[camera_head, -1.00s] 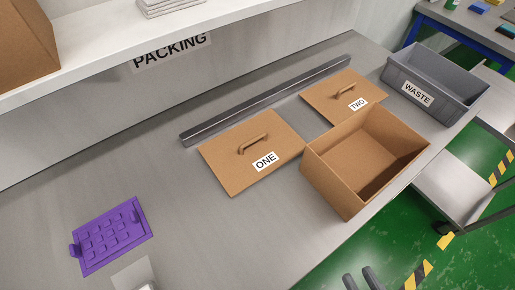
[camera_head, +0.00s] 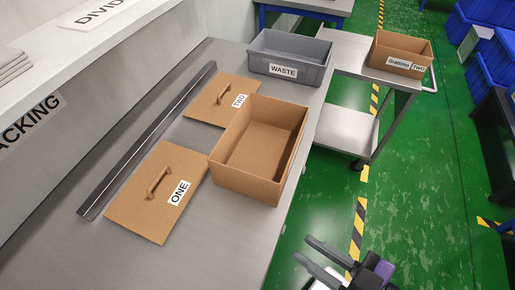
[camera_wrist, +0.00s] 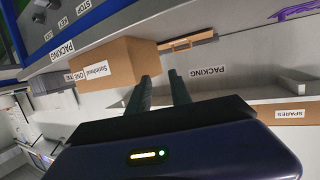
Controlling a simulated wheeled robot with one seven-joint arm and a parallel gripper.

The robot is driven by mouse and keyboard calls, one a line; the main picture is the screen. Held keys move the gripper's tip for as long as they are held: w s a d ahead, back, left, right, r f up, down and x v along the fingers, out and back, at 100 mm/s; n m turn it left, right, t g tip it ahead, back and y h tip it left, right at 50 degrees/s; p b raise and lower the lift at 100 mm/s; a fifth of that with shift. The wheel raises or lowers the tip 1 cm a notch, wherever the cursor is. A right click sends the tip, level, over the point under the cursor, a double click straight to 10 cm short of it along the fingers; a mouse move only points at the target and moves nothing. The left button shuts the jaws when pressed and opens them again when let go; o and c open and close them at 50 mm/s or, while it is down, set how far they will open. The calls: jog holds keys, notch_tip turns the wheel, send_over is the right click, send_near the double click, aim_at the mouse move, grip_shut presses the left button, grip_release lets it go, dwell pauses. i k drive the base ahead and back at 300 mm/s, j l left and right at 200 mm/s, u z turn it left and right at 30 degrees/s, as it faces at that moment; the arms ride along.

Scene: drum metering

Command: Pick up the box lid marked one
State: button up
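The box lid marked ONE (camera_head: 143,213) is a flat brown cardboard panel with a raised bar handle (camera_head: 159,179) and a white label. It lies flat on the grey bench in the head view, left of the open cardboard box (camera_head: 248,178). A similar lid marked TWO (camera_head: 212,102) lies behind it. My gripper (camera_head: 303,248) is low in the head view, right of the bench edge and apart from the lid. Its two fingers stand apart with nothing between them. The fingers also show in the wrist view (camera_wrist: 160,78), where lid ONE is not identifiable.
A metal rail (camera_head: 150,137) runs along the bench left of the lids. A grey WASTE bin (camera_head: 290,75) stands at the bench's far end. A trolley (camera_head: 345,72) with a labelled box (camera_head: 399,45) stands beyond. Green floor is open on the right.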

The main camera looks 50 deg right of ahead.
aim_at(150, 205)
jog(key=j, duration=1.7)
jog(key=k+j+z, duration=0.1)
jog(key=j, duration=1.6)
